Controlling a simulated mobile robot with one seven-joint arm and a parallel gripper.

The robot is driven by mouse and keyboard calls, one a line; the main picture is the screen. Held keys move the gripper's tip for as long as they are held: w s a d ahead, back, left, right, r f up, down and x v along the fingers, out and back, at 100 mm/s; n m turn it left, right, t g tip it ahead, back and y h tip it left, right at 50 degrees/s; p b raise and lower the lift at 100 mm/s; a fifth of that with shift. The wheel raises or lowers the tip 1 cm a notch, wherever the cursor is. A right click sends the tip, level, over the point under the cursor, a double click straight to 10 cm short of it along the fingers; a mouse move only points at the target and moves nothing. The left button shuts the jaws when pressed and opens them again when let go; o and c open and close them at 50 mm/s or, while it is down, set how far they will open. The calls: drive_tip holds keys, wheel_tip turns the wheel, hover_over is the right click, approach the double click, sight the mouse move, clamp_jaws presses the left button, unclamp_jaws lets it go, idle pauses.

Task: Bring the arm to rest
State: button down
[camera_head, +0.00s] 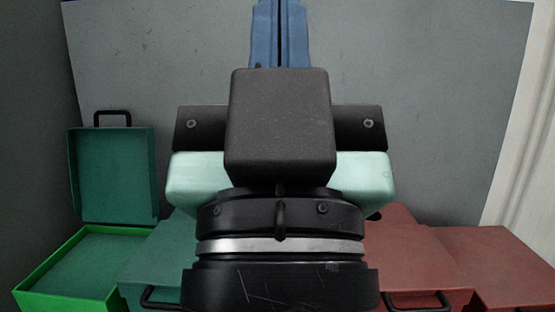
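My gripper (280,12) is at the top middle of the head view, seen from behind. Its two blue fingers lie side by side with only a narrow dark line between them, so it looks shut. No held thing shows between them, but the fingertips are cut off by the top edge. The mint-green hand, a black box mounted on it and my black wrist fill the middle of the view. The arm is raised in front of the boxes and hides what lies behind it.
At left, a green box (45,280) stands open, its handled lid (112,175) upright. Beside it is a teal box (150,262) with a black handle. Red boxes (425,262) (500,255) sit at right. A grey panel (430,60) stands behind; a pale edge is at far right.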

wheel_tip(320, 180, up, 33)
drive_tip(key=p, duration=3.1)
drive_tip(key=shift+r, duration=0.2)
drive_tip(key=shift+a, duration=0.1)
